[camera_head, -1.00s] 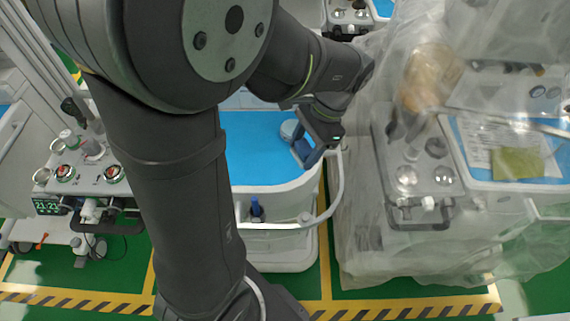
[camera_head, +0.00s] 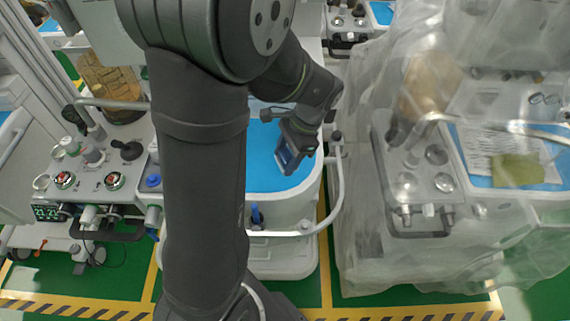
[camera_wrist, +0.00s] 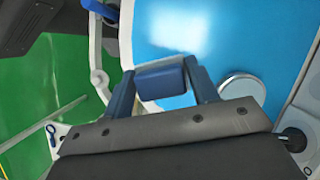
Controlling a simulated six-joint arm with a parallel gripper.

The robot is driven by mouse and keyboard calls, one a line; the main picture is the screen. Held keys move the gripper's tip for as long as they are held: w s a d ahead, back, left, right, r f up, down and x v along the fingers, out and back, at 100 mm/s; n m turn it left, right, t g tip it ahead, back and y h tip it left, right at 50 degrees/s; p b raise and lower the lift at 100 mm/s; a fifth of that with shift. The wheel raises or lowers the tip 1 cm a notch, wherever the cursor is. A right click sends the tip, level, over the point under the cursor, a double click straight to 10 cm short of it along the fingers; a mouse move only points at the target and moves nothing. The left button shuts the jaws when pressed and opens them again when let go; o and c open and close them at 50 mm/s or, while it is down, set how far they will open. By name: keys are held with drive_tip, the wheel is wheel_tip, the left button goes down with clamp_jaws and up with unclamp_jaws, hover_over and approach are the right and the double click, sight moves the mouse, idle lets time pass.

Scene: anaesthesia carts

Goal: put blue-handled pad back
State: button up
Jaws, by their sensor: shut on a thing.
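My gripper (camera_head: 287,160) is over the right part of a cart's blue top (camera_head: 262,180). In the wrist view my gripper (camera_wrist: 160,72) has its two blue fingers on either side of a blue block (camera_wrist: 162,82), which looks like the pad's handle. The gripper is shut on it. The pad face under the handle is hidden. In the wrist view a round pale disc (camera_wrist: 242,87) lies on the blue top, just right of the right finger. I cannot tell whether the disc belongs to the pad.
A white rail (camera_head: 338,190) runs around the cart's front right corner, with a blue knob (camera_head: 256,214) at the front. A sheet-covered cart (camera_head: 415,190) stands right. A cart with gauges (camera_head: 110,180) stands left.

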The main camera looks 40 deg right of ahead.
sight(285, 165)
drive_tip(key=shift+w+f, duration=0.2)
drive_tip(key=shift+f, duration=1.95)
drive_tip(key=shift+f, duration=0.1)
drive_tip(key=o, duration=0.9)
drive_tip(key=shift+o, duration=0.2)
drive_tip(key=v, duration=1.2)
